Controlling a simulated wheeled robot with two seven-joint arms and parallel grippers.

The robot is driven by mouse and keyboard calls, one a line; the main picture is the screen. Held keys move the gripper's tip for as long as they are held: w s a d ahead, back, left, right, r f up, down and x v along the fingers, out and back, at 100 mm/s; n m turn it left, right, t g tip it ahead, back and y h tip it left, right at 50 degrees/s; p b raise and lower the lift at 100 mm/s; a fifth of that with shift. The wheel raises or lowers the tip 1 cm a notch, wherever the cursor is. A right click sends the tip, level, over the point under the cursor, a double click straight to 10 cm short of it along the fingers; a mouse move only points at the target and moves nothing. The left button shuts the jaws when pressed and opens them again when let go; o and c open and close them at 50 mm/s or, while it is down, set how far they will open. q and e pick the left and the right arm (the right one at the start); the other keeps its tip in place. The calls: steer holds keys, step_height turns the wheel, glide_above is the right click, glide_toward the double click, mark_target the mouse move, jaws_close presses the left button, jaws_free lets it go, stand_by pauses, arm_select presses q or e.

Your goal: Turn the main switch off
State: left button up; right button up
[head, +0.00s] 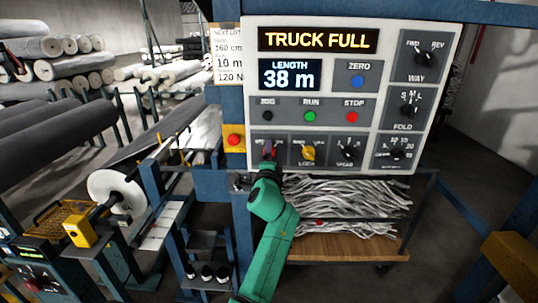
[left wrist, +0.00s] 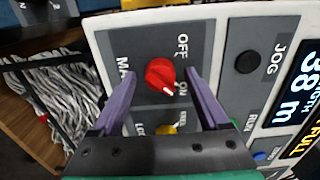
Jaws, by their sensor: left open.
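The main switch is a red rotary knob (left wrist: 160,76) on a grey plate, with OFF and ON printed beside it. Its white mark points toward ON. In the head view the red knob (head: 269,149) sits at the lower left of the white control panel (head: 318,31), partly hidden by my gripper. My left gripper (left wrist: 162,73) is open, its two purple fingers on either side of the knob; I cannot tell whether they touch it. In the head view the left gripper (head: 267,165) reaches up to the panel from below. My right gripper is not in view.
A yellow LOCK knob (head: 308,152) is right beside the switch. A green RUN button (head: 310,117) and red STOP button (head: 353,117) are above. A red button on a yellow box (head: 235,140) is left of the panel. Pale strips (head: 345,205) lie below.

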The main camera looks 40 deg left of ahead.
arm_select(q)
jaws_close()
steer(key=shift+n, duration=0.3)
steer(key=shift+n+b, duration=3.7)
steer(key=shift+n, duration=4.9)
steer(key=shift+d, duration=0.1)
